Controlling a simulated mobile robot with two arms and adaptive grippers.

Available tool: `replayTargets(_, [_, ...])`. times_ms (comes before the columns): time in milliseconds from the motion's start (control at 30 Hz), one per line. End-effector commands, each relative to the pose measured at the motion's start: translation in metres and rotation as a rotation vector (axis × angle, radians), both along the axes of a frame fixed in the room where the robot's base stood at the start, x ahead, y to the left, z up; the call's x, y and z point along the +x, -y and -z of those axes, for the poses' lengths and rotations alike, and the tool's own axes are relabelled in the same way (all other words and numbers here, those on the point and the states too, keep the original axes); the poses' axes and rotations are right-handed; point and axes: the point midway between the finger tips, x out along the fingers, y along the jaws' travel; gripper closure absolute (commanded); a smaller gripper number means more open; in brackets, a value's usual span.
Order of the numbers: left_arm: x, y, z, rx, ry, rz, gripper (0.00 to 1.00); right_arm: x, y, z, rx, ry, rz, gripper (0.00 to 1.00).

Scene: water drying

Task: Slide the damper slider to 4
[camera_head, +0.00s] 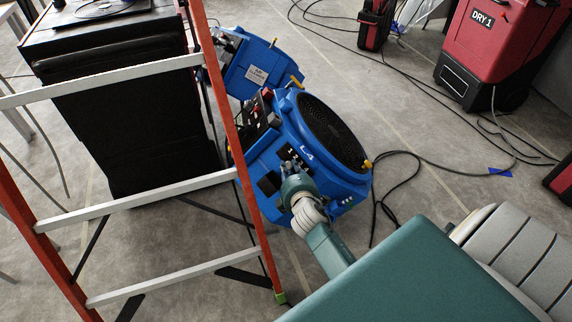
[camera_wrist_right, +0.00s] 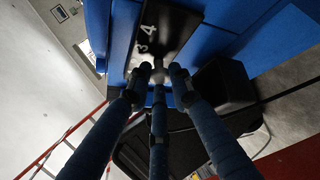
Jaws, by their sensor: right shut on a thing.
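A blue blower marked L4 (camera_head: 333,172) stands on the floor in the middle of the head view. On its near side is a black scale plate with white digits, which shows in the right wrist view (camera_wrist_right: 172,27) with 3 and 4 readable. My right gripper (camera_head: 289,170) is at this plate, with its three fingers closed together. In the right wrist view its fingertips (camera_wrist_right: 160,74) are shut on the damper slider (camera_wrist_right: 158,64), just below the 3 and short of the 4. The fingers hide most of the slider. My left gripper is in neither view.
An orange ladder with pale rungs (camera_head: 165,192) stands close left of the blower. A second blue blower (camera_head: 252,68) is behind it. A black cabinet (camera_head: 130,120) stands at left. A red dryer marked DRY 1 (camera_head: 488,45) is at upper right. Black cables cross the floor.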

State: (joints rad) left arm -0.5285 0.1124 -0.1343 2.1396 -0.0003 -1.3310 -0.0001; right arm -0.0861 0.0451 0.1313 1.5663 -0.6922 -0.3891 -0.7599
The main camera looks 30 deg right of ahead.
Motion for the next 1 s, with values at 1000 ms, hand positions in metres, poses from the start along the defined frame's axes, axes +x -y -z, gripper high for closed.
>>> replayTargets(1000, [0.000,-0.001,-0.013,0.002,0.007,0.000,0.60,-0.050,0.007,0.025,0.002,-0.004,-0.001,0.71])
